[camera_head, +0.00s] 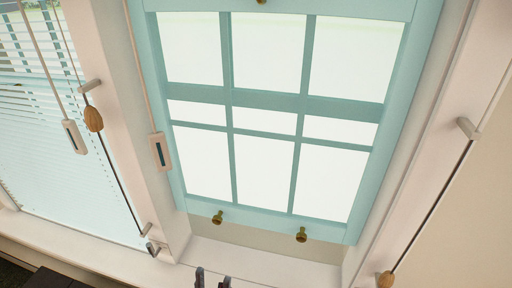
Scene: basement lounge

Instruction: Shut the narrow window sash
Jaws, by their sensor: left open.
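The teal window sash (262,218) fills the middle of the head view, with white panes and two brass knobs on its bottom rail, a left knob (217,217) and a right knob (301,234). A beige strip (262,238) shows between the bottom rail and the pale sill (270,262). My left gripper (212,280) shows only by its two dark fingertips at the bottom edge. They are apart, with nothing seen between them, below the left knob in the picture. I cannot tell how far they are from the sash. My right gripper is not in view.
A white cord handle (161,151) hangs along the left frame. Another window with blinds (65,165) is at the left. Cords with wooden toggles hang at the left (94,118) and lower right (385,280). Pale frame posts flank the sash.

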